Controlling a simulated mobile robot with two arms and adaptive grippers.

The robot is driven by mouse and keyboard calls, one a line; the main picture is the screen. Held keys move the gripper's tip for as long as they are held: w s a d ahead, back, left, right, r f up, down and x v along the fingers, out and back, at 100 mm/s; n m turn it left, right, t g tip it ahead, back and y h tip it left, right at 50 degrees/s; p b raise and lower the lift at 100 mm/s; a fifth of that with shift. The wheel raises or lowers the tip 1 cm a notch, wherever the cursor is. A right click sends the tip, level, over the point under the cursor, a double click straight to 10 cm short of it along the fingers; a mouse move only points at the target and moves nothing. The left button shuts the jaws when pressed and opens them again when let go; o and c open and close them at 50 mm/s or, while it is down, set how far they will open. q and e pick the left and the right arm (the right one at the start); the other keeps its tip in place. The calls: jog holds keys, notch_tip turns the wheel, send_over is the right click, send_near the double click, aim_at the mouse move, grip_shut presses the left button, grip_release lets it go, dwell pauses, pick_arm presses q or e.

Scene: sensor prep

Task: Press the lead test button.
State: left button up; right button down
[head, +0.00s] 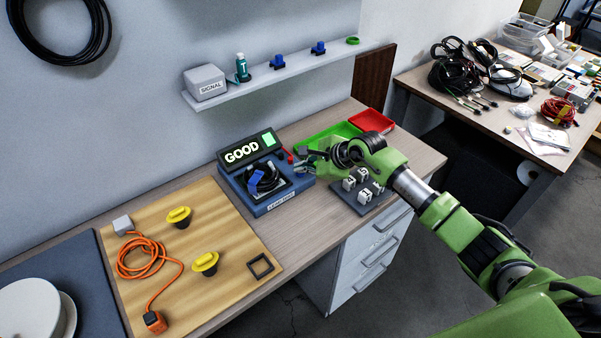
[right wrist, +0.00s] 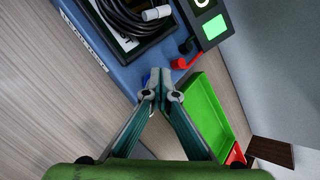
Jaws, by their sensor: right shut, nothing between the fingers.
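The blue lead tester (head: 262,209) stands on the bench with a coiled black cable (head: 266,180) in its tray. Its dark display (head: 240,152) reads GOOD beside a lit green square. The right wrist view shows the tester's blue side (right wrist: 92,62) and a red part (right wrist: 181,63) at its corner. My right gripper (head: 300,167) is shut and empty at the tester's right end; its fingertips (right wrist: 161,88) meet by a small blue part. I cannot tell whether that part is the button or whether the fingertips touch it. My left gripper is not in view.
A green tray (head: 330,131) and a red tray (head: 371,121) lie behind my right gripper. A dark block with white switches (head: 364,192) stands beneath my forearm. A wooden board (head: 218,231) with yellow knobs and an orange cable lies left. A shelf (head: 290,72) hangs above.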

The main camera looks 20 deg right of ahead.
jog(key=shift+f, duration=0.2)
jog(key=shift+r, duration=0.1)
jog(key=shift+r+p, duration=0.35)
jog(key=shift+r, duration=0.45)
jog(key=shift+r+p, duration=1.4)
jog(key=shift+r, duration=1.15)
